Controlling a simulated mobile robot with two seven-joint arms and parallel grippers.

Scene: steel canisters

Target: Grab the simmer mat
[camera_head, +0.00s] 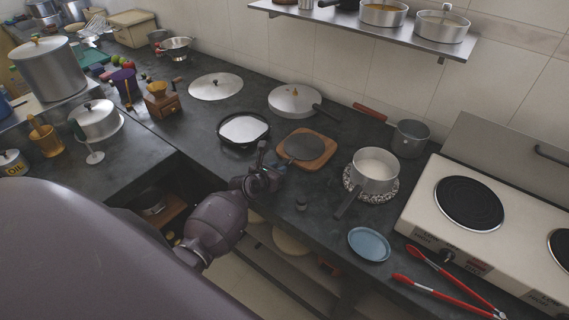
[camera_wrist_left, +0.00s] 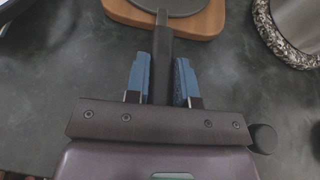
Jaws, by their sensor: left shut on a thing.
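The simmer mat (camera_head: 304,147) is a dark grey round disc lying on a square wooden board (camera_head: 325,158) on the dark counter. In the left wrist view the near edge of the simmer mat (camera_wrist_left: 176,7) shows at the top. Its straight dark handle runs down between my fingers. My left gripper (camera_head: 265,165) is at the board's left side, low over the counter. In the left wrist view my left gripper (camera_wrist_left: 162,82) is shut on the handle, one blue fingertip on each side. The handle's lower end is hidden by the gripper body. My right gripper is out of view.
A dark-rimmed pan (camera_head: 228,139) stands close left of the board. A saucepan (camera_head: 374,166) on a speckled mat (camera_head: 390,192) stands to the right. A lidded pan (camera_head: 294,101) is behind. A blue plate (camera_head: 369,244) and red tongs (camera_head: 433,265) lie nearer the hob.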

